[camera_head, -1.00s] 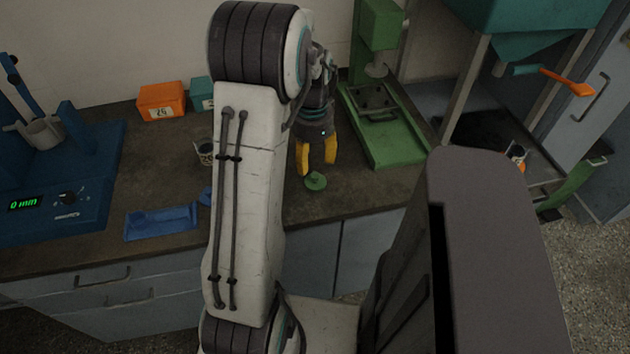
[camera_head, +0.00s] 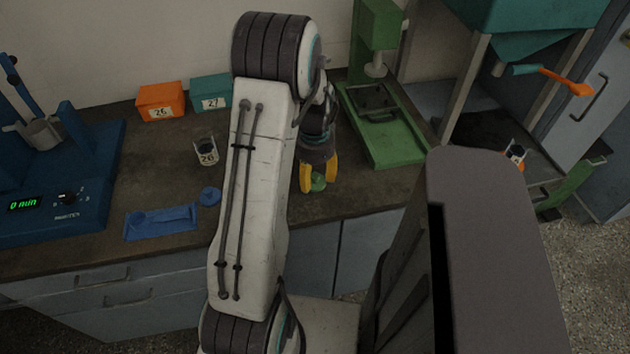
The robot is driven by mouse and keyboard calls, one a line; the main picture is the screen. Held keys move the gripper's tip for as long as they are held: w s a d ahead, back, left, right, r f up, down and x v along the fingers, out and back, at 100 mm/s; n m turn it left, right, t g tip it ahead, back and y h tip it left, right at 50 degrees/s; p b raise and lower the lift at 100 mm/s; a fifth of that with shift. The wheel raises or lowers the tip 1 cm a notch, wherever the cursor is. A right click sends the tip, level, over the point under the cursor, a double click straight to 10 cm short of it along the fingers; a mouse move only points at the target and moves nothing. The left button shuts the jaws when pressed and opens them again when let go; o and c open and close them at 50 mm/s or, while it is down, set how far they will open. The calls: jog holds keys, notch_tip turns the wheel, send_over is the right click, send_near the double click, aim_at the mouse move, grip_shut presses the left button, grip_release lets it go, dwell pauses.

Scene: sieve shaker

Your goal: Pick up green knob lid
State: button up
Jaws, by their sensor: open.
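The green knob lid (camera_head: 318,183) lies on the dark worktop near its front edge, in the middle of the head view. My gripper (camera_head: 318,188) has yellow fingers and points down over the lid. One finger shows on the left of the lid and one on the right. The fingers are open, with the lid between them. The upper part of the lid is partly hidden by my gripper. I cannot tell whether the fingers touch it.
A green press (camera_head: 385,130) stands to the right. A beaker marked 26 (camera_head: 206,150), a blue lid (camera_head: 210,196) and a blue tray (camera_head: 160,222) are to the left. Orange (camera_head: 160,102) and teal (camera_head: 211,93) boxes stand behind. A blue shaker (camera_head: 60,190) is far left.

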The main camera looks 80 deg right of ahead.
jog(key=c, duration=1)
jog(key=shift+r, duration=0.15)
